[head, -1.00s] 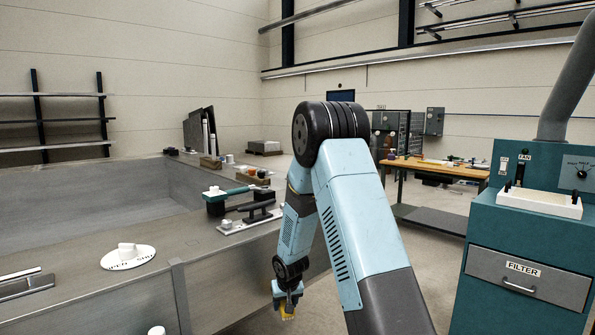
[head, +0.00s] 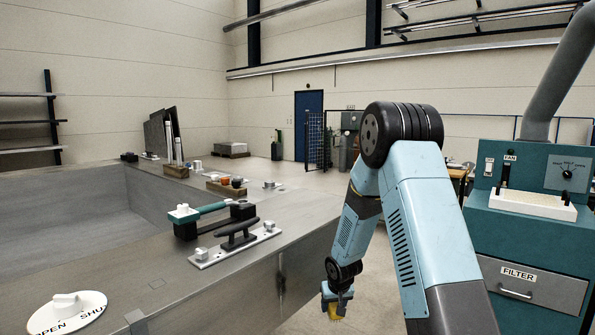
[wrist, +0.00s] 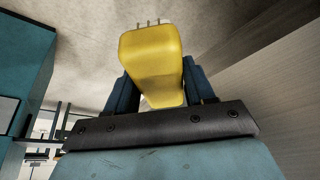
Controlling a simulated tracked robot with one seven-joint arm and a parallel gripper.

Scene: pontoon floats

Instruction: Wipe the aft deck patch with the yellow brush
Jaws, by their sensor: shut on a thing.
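My gripper (head: 336,296) hangs low beside the grey pontoon float, over the floor, in the head view. It is shut on the yellow brush (wrist: 152,55), whose body fills the space between the dark fingers in the wrist view. A few thin prongs show at the brush's far end. In the head view only a small yellow part of the brush shows below the gripper. The pontoon deck (head: 120,262) lies to the left of my arm. I cannot tell which part of it is the aft deck patch.
A white OPEN/SHUT dial (head: 67,311) sits on the near deck. A black cleat on a plate (head: 236,243) and a teal-handled valve (head: 205,214) stand near the deck's right edge. A teal filter cabinet (head: 530,240) stands at the right. Floor between is open.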

